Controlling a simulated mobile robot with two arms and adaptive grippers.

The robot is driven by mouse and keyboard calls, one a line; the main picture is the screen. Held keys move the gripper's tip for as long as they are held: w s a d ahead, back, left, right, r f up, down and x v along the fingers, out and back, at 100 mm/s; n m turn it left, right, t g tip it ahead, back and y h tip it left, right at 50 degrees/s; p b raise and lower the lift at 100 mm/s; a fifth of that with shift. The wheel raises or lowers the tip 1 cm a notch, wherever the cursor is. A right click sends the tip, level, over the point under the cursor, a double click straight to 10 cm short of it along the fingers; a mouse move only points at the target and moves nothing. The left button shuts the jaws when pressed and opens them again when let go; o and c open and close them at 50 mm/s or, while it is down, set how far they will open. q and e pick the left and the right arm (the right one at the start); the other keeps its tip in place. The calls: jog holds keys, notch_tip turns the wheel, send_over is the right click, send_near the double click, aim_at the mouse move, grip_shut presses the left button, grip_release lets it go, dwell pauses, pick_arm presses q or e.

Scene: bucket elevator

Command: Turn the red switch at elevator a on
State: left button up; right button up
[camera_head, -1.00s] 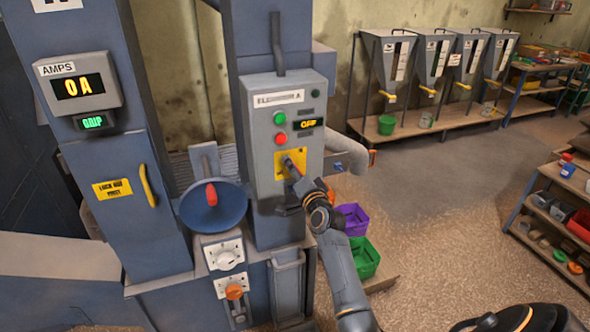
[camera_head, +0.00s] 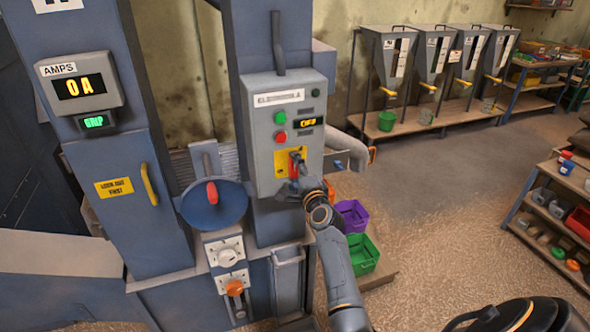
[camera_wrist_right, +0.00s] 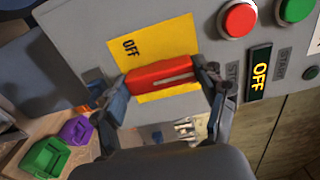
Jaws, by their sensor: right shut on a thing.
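The red switch (camera_wrist_right: 163,75) is a red bar handle on a yellow plate (camera_wrist_right: 170,42) marked OFF. In the head view the red switch (camera_head: 294,165) shows on the lower part of the grey elevator A control box (camera_head: 258,130). My right gripper (camera_wrist_right: 162,88) is shut on the red switch, one finger at each end of the handle. It also shows in the head view (camera_head: 298,184), partly hiding the switch. The small display (camera_wrist_right: 260,72) reads OFF. My left gripper is not in the head view.
A red button (camera_wrist_right: 238,20) and a green button (camera_wrist_right: 296,8) sit close above the plate. A blue dish (camera_head: 213,215) with a red-tipped handle stands left of the box. Purple (camera_head: 352,216) and green bins (camera_head: 363,255) stand at lower right.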

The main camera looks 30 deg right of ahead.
dwell(0.3)
jog(key=o, duration=1.2)
jog(key=shift+c, duration=0.2)
jog(key=v, duration=1.2)
jog(key=shift+f, duration=0.15)
